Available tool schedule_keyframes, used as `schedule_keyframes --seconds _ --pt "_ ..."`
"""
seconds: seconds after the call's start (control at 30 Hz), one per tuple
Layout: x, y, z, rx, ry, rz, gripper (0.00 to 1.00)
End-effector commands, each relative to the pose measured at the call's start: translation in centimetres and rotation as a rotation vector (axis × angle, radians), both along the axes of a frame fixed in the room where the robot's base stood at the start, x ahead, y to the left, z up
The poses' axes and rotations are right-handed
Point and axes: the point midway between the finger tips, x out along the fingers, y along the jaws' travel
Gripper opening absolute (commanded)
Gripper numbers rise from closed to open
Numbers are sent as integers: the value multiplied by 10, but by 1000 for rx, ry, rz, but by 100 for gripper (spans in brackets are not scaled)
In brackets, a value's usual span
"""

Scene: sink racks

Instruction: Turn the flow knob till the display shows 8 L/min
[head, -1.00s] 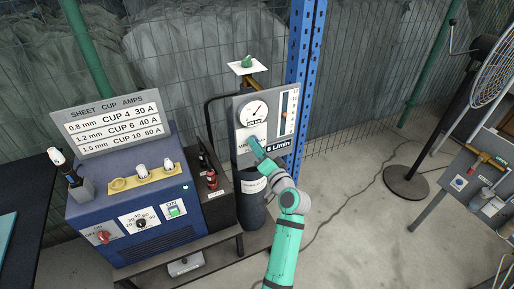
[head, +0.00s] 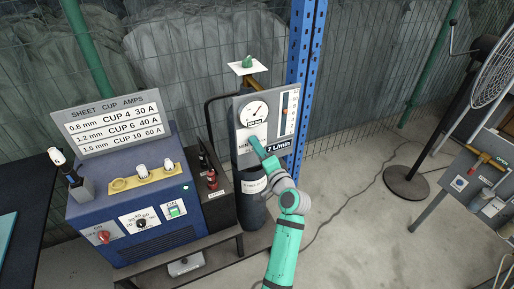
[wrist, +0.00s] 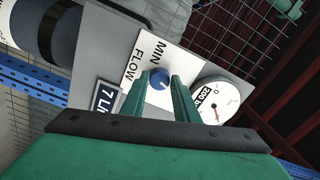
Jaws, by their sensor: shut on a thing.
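The flow panel (head: 242,150) is a grey plate on the gas bottle, with a pressure gauge (head: 253,112) at its upper part. The display (head: 279,146) reads 7 L/min. The display also shows, partly cut off by a finger, in the wrist view (wrist: 106,97). The blue flow knob (wrist: 159,79) has a light pointer mark and sits beside the words MIN FLOW. My gripper (wrist: 162,82) is shut on the knob, one green finger on each side. In the head view my gripper (head: 256,144) covers the knob.
The gas bottle (head: 252,205) stands below the panel, beside a blue post (head: 301,75). A blue welding machine (head: 128,200) with a sheet cup amps sign (head: 112,118) is at left. A valve (head: 247,62) tops the bottle.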

Motion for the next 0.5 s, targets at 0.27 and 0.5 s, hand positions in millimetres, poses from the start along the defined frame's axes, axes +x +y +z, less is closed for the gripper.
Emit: schedule_keyframes --seconds 0.27,0.5 --pt "0 0 -1 0 1 0 46" --pt "-1 -1 0 -1 0 0 46"
